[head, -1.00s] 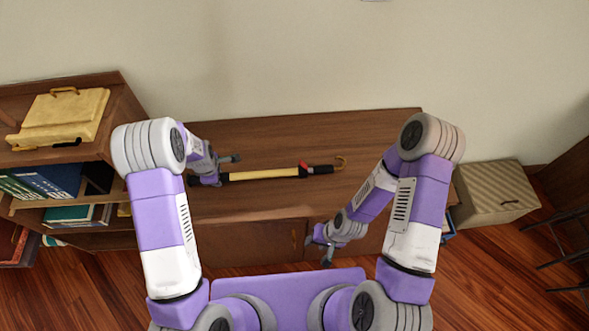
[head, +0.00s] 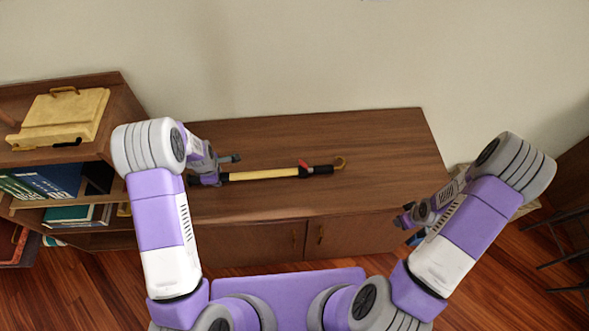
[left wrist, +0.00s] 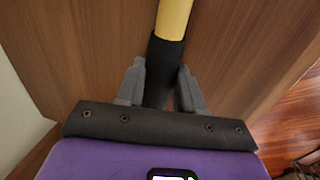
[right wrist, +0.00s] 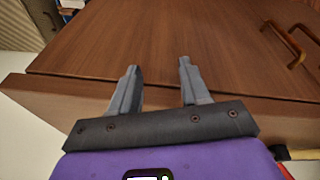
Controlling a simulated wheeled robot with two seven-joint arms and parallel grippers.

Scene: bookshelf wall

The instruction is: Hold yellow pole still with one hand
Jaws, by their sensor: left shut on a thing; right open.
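The yellow pole (head: 265,174) lies flat along the brown cabinet top in the head view. My left gripper (head: 230,170) is at the pole's left end. In the left wrist view its fingers (left wrist: 160,85) are shut on the black grip (left wrist: 163,62), below the yellow shaft (left wrist: 173,17). My right gripper (head: 404,216) is open and empty near the cabinet's right front edge. Its fingers show apart in the right wrist view (right wrist: 157,68).
The cabinet top (head: 270,135) is clear around the pole. A shelf (head: 125,105) with books (head: 50,180) and a yellow case (head: 62,115) stands at the left.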

